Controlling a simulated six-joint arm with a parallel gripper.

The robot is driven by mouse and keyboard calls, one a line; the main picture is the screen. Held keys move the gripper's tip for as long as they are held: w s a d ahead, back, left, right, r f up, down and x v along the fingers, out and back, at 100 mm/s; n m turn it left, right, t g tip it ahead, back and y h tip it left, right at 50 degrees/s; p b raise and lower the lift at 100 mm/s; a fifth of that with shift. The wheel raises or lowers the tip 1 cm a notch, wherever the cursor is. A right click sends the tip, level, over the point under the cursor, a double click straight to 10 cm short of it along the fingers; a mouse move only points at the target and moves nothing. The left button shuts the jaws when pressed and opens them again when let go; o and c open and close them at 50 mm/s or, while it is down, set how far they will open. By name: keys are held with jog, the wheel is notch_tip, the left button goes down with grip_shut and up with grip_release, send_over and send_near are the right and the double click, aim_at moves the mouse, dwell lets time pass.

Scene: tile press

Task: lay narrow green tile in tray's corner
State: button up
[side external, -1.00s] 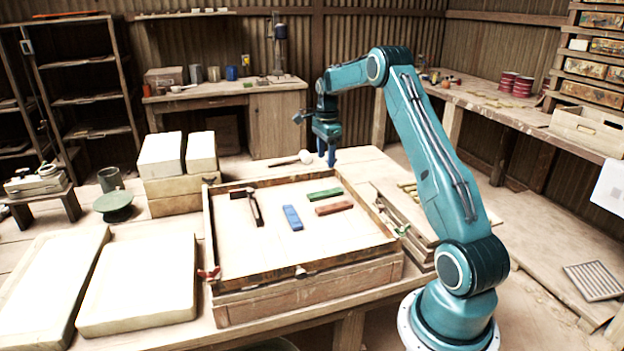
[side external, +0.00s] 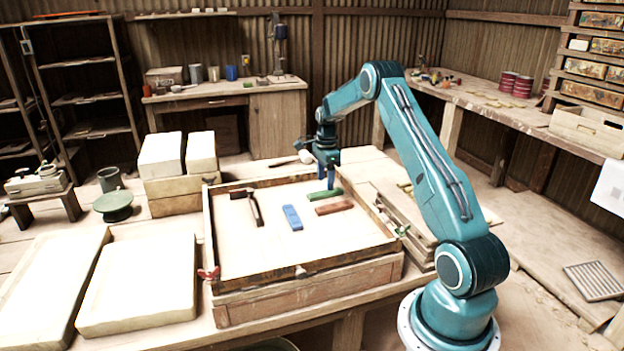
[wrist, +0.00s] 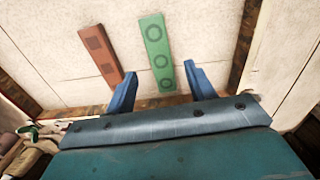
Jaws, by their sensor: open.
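The narrow green tile (side external: 324,195) lies flat in the tray (side external: 234,272), near its far right part. In the wrist view the green tile (wrist: 156,52) shows ring marks on its face, and its near end lies just ahead of the gap between the fingers. I cannot tell the exact height of the fingertips. No corner of the tray holds a tile.
A red-brown tile (side external: 334,208) lies close beside the green one, and a blue tile (side external: 292,217) lies to the left. The tray's front area is bare. Raised wooden walls surround it.

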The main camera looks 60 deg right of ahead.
aim_at(325, 192)
jog(key=shift+f, duration=2)
grip_shut()
jog(key=shift+r, duration=0.1)
notch_tip(325, 192, up, 20)
